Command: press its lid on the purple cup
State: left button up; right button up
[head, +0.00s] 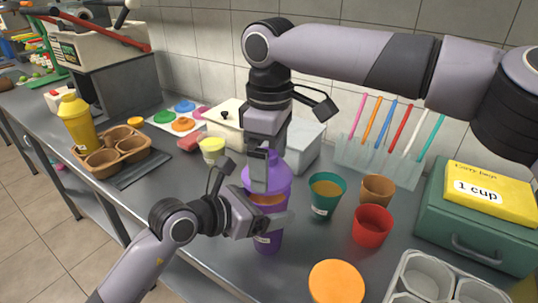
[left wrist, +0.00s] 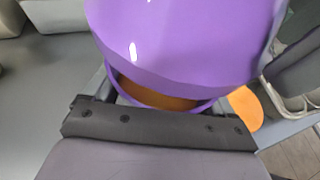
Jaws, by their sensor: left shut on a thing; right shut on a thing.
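The purple cup (head: 268,242) stands upright on the grey counter with orange-brown juice inside. My left gripper (head: 268,222) is shut around its upper side. The purple domed lid (head: 283,172) is held over the cup by my right gripper (head: 260,180), which is shut on it from above. In the left wrist view the lid (left wrist: 185,45) hangs over the cup rim (left wrist: 195,107). A gap shows the juice (left wrist: 150,93) between them, so the lid is not seated on the near side. The far side of the rim is hidden by the lid.
A teal cup (head: 322,205), a brown cup (head: 377,188) and a red cup (head: 372,226) stand close on the right. An orange lid (head: 337,284) lies in front. A white tray (head: 400,283) and a green box (head: 470,225) are farther right. A brown carrier (head: 130,145) is left.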

jog(key=shift+f, duration=0.15)
dwell(0.4)
jog(key=shift+f, duration=0.75)
jog(key=shift+f, duration=0.7)
jog(key=o, duration=0.6)
jog(key=shift+o, duration=0.2)
notch_tip(320, 180, up, 12)
